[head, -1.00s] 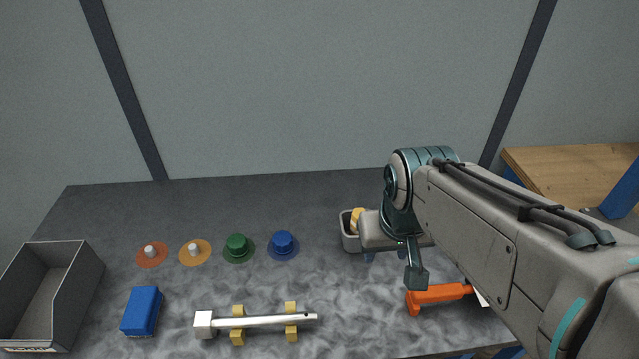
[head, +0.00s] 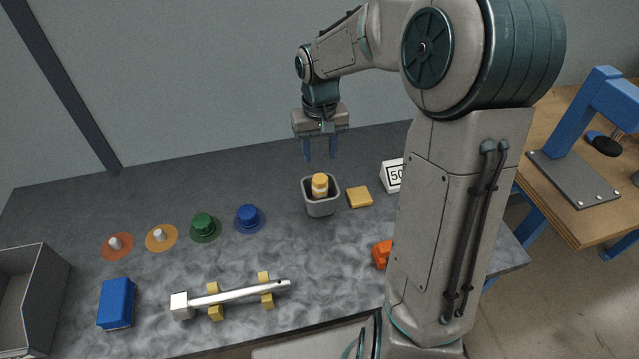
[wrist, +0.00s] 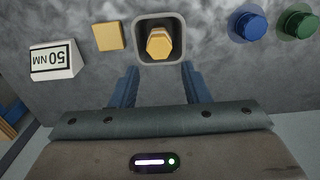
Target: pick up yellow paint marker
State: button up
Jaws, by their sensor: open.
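The yellow paint marker (head: 320,184) stands in a small grey square cup (head: 321,208) near the middle of the bench, its yellow cap above the rim. In the wrist view the marker (wrist: 159,43) shows as a yellow hexagonal top inside the cup, just ahead of the fingertips. My gripper (head: 320,158) is open and empty, with its blue fingers pointing down, above and behind the cup. In the wrist view the two fingers (wrist: 159,72) are spread apart, and neither touches the marker. The marker's lower part is hidden by the cup.
A yellow square block (head: 359,197) and a white "50 NM" sign (head: 393,176) stand right of the cup. Blue (head: 249,217) and green (head: 204,226) couplers stand left. A white wrench (head: 235,295) lies on yellow rests in front. My arm partly hides an orange tool (head: 381,254).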

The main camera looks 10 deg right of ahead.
aim_at(320, 187)
notch_tip(320, 187, down, 13)
jog(key=shift+r, duration=0.2)
jog(key=c, duration=0.6)
